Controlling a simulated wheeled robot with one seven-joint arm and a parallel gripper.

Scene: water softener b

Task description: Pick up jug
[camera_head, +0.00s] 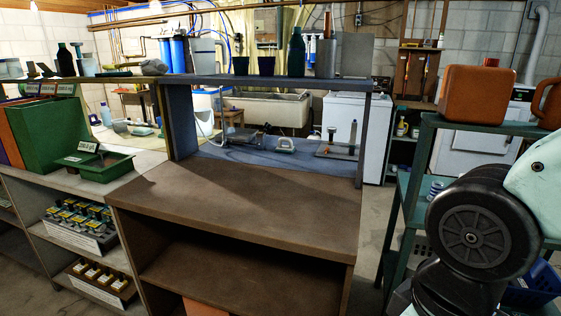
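I cannot tell for sure which one is the jug. Part of my arm, with a round black joint, is in the lower right, in front of the shelf unit. My gripper is not in view.
A brown workbench (240,205) with a clear top fills the middle. A raised shelf (270,79) above it holds bottles and dark cups. A green tray (95,166) sits on the left counter. A blue basket (532,284) is low at the right. Floor shows between bench and shelf unit.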

